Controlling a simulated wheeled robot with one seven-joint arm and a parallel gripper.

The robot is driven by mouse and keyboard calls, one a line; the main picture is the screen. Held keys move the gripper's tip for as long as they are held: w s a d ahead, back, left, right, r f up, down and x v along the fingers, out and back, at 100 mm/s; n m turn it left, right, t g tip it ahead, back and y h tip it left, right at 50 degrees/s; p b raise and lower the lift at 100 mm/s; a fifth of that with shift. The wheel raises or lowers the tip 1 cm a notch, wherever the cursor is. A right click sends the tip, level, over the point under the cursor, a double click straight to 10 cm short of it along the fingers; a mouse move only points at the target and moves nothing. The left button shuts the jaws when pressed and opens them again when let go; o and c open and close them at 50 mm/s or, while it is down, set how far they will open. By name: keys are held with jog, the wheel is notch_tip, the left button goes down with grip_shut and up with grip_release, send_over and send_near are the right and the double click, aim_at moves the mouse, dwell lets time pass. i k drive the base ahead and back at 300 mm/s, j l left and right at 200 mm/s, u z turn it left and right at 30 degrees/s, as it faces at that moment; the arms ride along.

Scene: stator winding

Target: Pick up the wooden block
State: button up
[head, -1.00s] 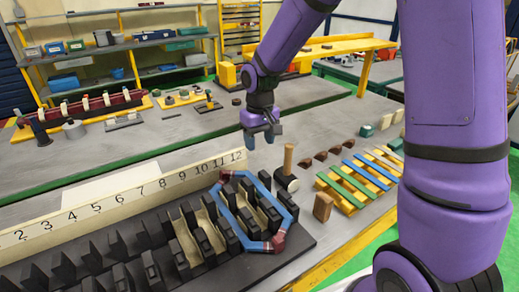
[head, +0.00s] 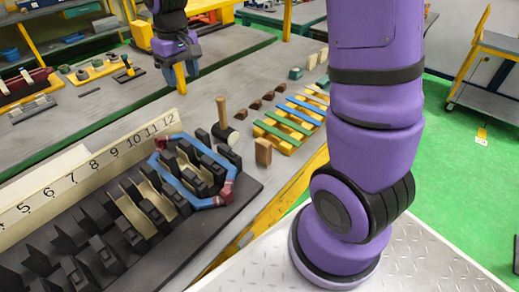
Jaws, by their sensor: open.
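A small brown wooden block (head: 263,152) stands upright on the grey bench top, right of the mallet and in front of the slatted stack. My gripper (head: 181,71) hangs high above the bench, up and to the left of the block and well apart from it. Its fingers point down, spread, with nothing seen between them. The block is in plain view, with nothing in front of it.
A mallet (head: 223,118) with an upright wooden handle stands just left of the block. Yellow slats with green and blue strips (head: 290,122) lie behind it. The black slotted stator (head: 150,215) with a blue coil (head: 165,170) is at front left.

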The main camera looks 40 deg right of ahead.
aim_at(264, 148)
jog(key=k+l+u, duration=0.2)
jog(key=l+u, duration=0.3)
jog(key=k+l+u, duration=0.25)
jog(key=l+u, duration=0.2)
jog(key=k+l+u, duration=0.25)
jog(key=u, duration=0.25)
jog(key=k+j, duration=0.05)
